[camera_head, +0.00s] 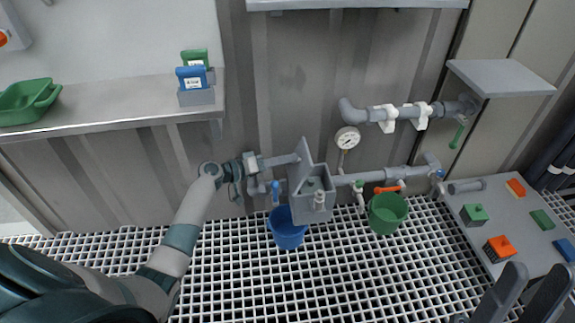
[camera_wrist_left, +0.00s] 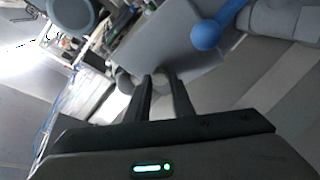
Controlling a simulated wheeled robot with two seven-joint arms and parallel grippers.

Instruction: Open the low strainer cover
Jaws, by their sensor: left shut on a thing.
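The low strainer (camera_head: 312,208) is a grey box on the lower pipe. Its grey cover (camera_head: 303,150) stands raised on edge at the box's left side, and the inside shows from above. A grey bar (camera_head: 280,160) runs from the cover to my left gripper (camera_head: 258,163), which is shut on it. In the left wrist view my left gripper's fingers (camera_wrist_left: 163,80) are close together in front of a grey plate (camera_wrist_left: 185,45), probably the cover; what lies between them is hard to see. My right gripper (camera_head: 539,267) is open and empty at the lower right.
A blue bucket (camera_head: 287,235) and a green bucket (camera_head: 388,215) stand below the pipe. A blue handle (camera_head: 276,190) is left of the box; an orange handle (camera_head: 389,189) is right of it. A gauge (camera_head: 347,138) sits above. A grey panel (camera_head: 510,230) holds several coloured blocks.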

